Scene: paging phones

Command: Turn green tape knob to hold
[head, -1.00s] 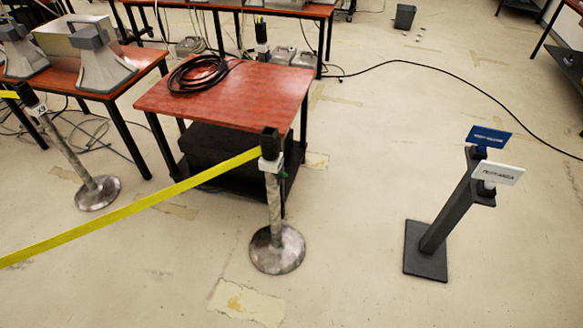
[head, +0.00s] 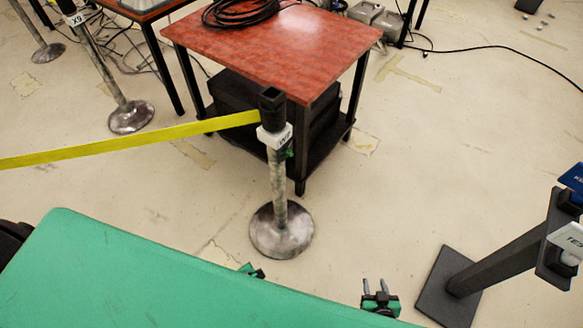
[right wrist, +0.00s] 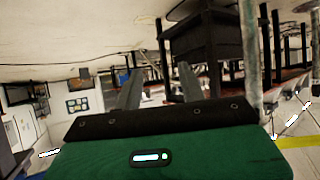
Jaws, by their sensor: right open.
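The tape post (head: 278,185) stands upright on a round metal base in the middle of the head view. Its black head holds the yellow tape (head: 130,143), which runs off to the left. A small green knob (head: 289,152) shows on the post's right side, below the white label; its turn position is too small to read. My right gripper (head: 375,285) is open and empty, to the right of the post base in the picture and apart from it. Its spread fingers (right wrist: 160,86) also show in the right wrist view. A small green-and-black part of mine shows near the post base, mostly hidden.
A red-topped table (head: 275,45) with a coiled black cable (head: 240,10) stands behind the post. A dark sign stand (head: 500,265) is at the right. Another post (head: 130,115) stands at the left. Bare floor lies between the post and sign stand.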

